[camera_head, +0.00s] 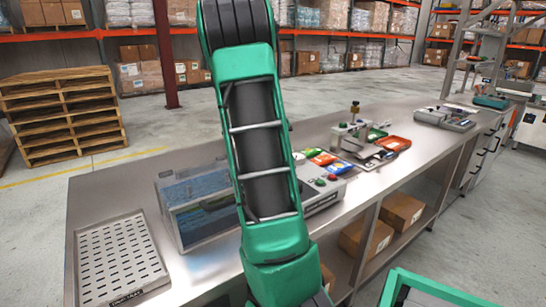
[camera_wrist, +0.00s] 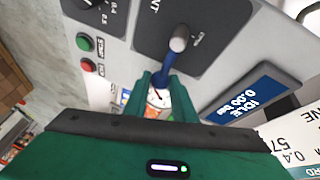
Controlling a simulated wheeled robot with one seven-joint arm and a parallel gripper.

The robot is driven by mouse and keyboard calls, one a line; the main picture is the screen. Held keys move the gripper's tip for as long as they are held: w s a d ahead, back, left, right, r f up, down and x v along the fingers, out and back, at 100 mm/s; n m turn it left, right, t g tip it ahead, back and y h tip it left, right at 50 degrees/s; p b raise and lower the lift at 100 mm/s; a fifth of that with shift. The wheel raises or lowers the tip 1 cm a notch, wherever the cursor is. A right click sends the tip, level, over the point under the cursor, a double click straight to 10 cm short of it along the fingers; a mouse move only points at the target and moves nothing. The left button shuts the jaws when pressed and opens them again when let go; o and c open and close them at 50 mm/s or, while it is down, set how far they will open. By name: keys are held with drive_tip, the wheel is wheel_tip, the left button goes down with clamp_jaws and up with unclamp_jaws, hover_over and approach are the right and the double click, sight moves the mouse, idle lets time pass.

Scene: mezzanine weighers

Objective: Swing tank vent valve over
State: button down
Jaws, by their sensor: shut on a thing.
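The vent valve's lever (camera_wrist: 165,68) shows in the wrist view, with a blue handle and a pale grey rounded end, on a dark plate (camera_wrist: 207,22) with partly visible lettering. My gripper (camera_wrist: 161,88) has its green fingers closed on the blue handle. The handle points toward the gripper, with the grey end farther up the panel. In the head view, the tank (camera_head: 197,206), a clear-sided box, stands on the bench left of my arm. Its control panel (camera_head: 325,194) shows partly to the right. My arm hides the gripper and lever there.
A slotted tray (camera_head: 118,262) lies left on the bench; colourful packets (camera_head: 323,158) lie beyond the tank.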

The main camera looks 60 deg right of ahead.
drive_tip(key=shift+w+a, duration=0.1)
drive_tip(key=shift+a, duration=0.05)
idle(0.3)
drive_tip(key=c, duration=1.5)
unclamp_jaws()
drive_tip(key=v, duration=1)
drive_tip(key=shift+w+a+r, duration=0.15)
drive_tip(key=shift+r, duration=0.2)
